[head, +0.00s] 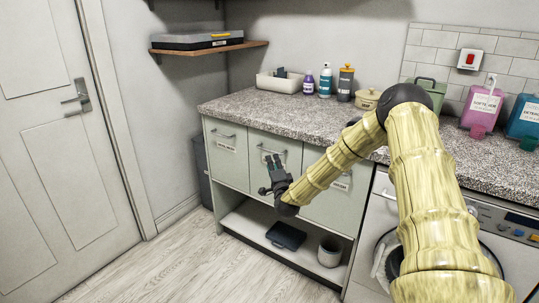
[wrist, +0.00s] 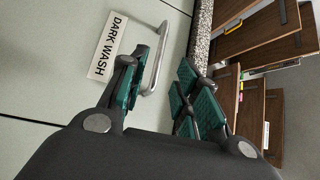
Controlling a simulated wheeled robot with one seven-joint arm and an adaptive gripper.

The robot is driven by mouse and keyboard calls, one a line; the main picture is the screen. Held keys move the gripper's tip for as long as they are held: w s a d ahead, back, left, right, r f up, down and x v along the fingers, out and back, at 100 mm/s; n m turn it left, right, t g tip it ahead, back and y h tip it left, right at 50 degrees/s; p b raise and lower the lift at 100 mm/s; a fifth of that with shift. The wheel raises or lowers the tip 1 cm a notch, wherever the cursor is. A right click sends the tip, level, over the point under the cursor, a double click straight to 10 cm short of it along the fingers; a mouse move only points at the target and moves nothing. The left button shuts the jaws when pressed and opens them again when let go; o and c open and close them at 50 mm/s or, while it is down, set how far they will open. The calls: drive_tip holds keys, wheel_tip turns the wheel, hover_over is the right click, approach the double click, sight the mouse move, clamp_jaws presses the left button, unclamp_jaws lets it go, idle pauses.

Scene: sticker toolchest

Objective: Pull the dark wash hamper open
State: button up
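The dark wash hamper front (wrist: 70,50) is a pale green panel with a white "DARK WASH" label (wrist: 108,45) and a silver bar handle (wrist: 160,65) in the wrist view. In the head view it appears to be the middle panel (head: 289,162), shut flush with its neighbours; my gripper covers its label area. My gripper (wrist: 165,80) is open, with dark teal pads. The handle bar lies between its fingers, close beside the left one; I cannot tell whether they touch. In the head view my gripper (head: 271,172) is just before that panel.
Similar hamper fronts flank it, left (head: 226,165) and right (head: 325,208). The speckled counter (head: 330,127) overhangs above. A lower shelf holds a dark flat box (head: 286,236) and a pale pot (head: 330,251). A washer (head: 490,235) stands right. The floor (head: 180,265) in front is clear.

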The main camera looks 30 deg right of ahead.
drive_tip(key=x, duration=0.8)
drive_tip(key=shift+w, duration=0.15)
clamp_jaws()
